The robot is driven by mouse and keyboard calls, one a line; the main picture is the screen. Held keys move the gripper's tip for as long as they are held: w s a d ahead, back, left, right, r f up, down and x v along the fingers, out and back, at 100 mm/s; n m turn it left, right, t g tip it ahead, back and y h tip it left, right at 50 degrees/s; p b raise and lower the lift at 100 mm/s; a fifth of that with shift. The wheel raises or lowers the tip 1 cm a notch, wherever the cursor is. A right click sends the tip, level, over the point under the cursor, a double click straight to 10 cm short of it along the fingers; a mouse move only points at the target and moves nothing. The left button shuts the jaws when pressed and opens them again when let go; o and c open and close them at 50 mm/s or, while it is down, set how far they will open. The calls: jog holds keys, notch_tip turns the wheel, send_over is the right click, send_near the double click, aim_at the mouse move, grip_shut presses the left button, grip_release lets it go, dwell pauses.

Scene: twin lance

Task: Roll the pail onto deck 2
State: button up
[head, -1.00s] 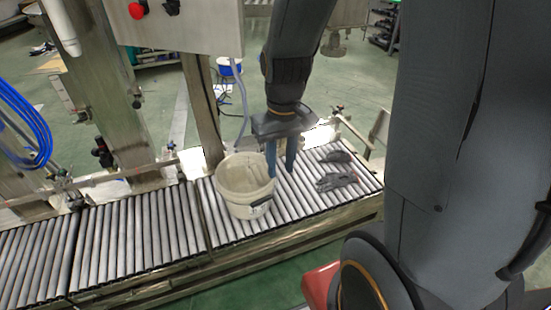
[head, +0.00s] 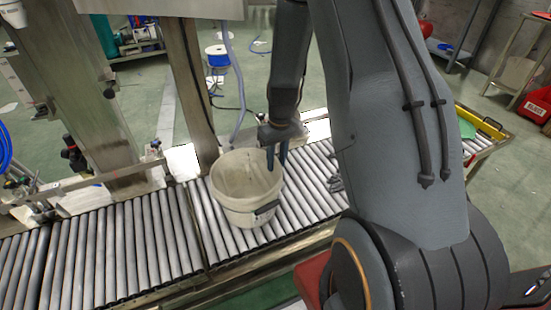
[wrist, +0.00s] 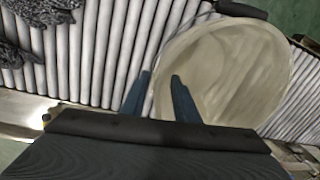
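The pail (head: 246,190) is a cream, open-topped bucket with a dark patch on its side. It stands upright on the right-hand roller section, just right of the seam. It also shows in the wrist view (wrist: 230,75), seen from above into its open mouth. My gripper (head: 277,158) points down at the pail's right rim. In the wrist view my gripper (wrist: 160,77) has its two blue fingers apart with a gap between them. One finger overlaps the pail's rim and the other is outside it. I cannot tell whether they touch it. No deck number is readable.
The middle roller section (head: 145,245) left of the seam is clear. Dark grey crumpled items (wrist: 35,12) lie on the rollers beyond the gripper, mostly hidden by my arm in the head view. A metal post (head: 187,85) and side rail stand behind the rollers.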

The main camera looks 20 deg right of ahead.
aim_at(275, 179)
jog(key=shift+a+f+b, duration=0.15)
jog(key=shift+f, duration=1.45)
jog(key=shift+a+f+b, duration=0.1)
jog(key=shift+f+b, duration=0.05)
jog(key=shift+f, duration=1.4)
jog(key=shift+c, duration=0.5)
grip_shut()
